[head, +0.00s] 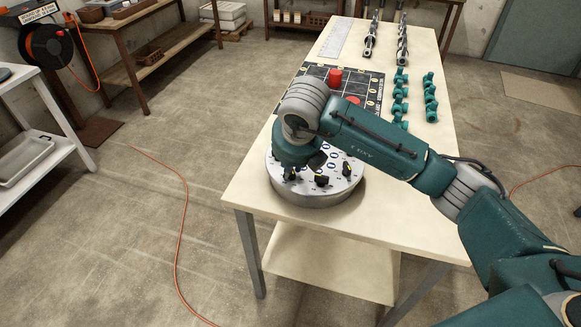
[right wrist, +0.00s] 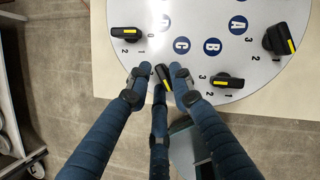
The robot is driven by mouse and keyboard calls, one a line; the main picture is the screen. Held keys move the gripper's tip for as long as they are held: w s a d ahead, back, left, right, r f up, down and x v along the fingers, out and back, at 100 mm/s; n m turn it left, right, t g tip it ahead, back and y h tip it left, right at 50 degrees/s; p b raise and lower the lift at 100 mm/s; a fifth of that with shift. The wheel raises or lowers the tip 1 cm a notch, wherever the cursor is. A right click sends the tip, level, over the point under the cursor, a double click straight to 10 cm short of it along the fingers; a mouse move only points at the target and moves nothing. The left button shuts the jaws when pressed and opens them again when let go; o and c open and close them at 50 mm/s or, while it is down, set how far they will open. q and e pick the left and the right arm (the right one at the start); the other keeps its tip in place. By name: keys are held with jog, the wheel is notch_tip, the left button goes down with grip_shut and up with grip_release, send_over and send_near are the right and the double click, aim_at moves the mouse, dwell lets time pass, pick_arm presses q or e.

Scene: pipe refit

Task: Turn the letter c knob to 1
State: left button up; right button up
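The round light-grey dial plate (head: 345,192) lies on the table's near left corner, with several black knobs bearing yellow stripes. In the right wrist view, the blue letter C disc (right wrist: 181,45) is printed on the plate (right wrist: 200,14). The letter C knob (right wrist: 162,75) is below it, near the plate's edge, its stripe slanting. My right gripper (right wrist: 160,74) has two fingertips on either side of this knob and a third finger below. Whether they press on it is unclear. A 0 shows near the right fingertip; other C numbers are hidden. My left gripper is out of view.
Neighbouring knobs stand close by: one on the left (right wrist: 125,33), one on the right (right wrist: 228,80). On the table (head: 250,193), a dark grid board (head: 374,92) with red parts, teal fittings (head: 431,100) and metal tools lie further back. An orange cable crosses the floor.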

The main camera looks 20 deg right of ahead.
jog(key=shift+o, duration=0.7)
jog(key=v, duration=1.2)
